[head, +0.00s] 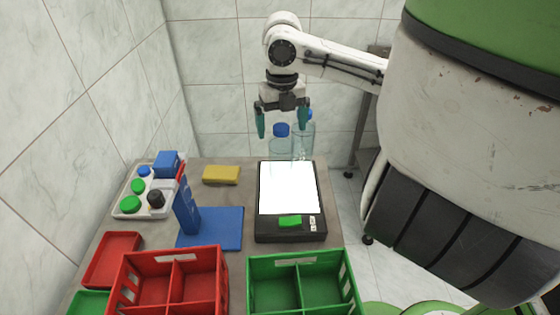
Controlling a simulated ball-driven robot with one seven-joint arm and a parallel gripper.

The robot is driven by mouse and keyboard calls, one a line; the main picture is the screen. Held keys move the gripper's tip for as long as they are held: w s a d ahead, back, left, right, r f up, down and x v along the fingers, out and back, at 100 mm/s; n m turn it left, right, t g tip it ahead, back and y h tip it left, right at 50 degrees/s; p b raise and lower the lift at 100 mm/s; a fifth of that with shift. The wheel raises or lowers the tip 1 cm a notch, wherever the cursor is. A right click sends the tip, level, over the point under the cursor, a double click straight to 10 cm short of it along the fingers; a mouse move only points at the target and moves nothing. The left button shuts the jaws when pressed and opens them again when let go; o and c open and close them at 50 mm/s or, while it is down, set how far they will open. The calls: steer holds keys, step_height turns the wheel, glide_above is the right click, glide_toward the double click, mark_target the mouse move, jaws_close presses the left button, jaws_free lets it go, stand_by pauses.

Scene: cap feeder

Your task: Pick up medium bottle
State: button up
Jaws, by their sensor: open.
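My gripper (282,119) hangs pointing down at the back of the table, its two teal fingers spread apart. Below and between the fingers stands a clear bottle with a blue cap (281,130). I cannot tell which of the two is the medium one. Nothing is held in the fingers.
A black device with a lit white panel (289,188) lies in front of the bottles. A yellow block (221,175), a blue stand (222,228) and a white tray of caps (128,207) are to the left. Red (172,254) and green (301,258) crates stand at the front.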

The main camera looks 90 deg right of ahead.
mark_target(281, 139)
step_height(281, 139, down, 5)
steer(key=shift+w+d+r, duration=0.1)
steer(key=shift+c, duration=0.2)
jaws_close()
stand_by(0.9)
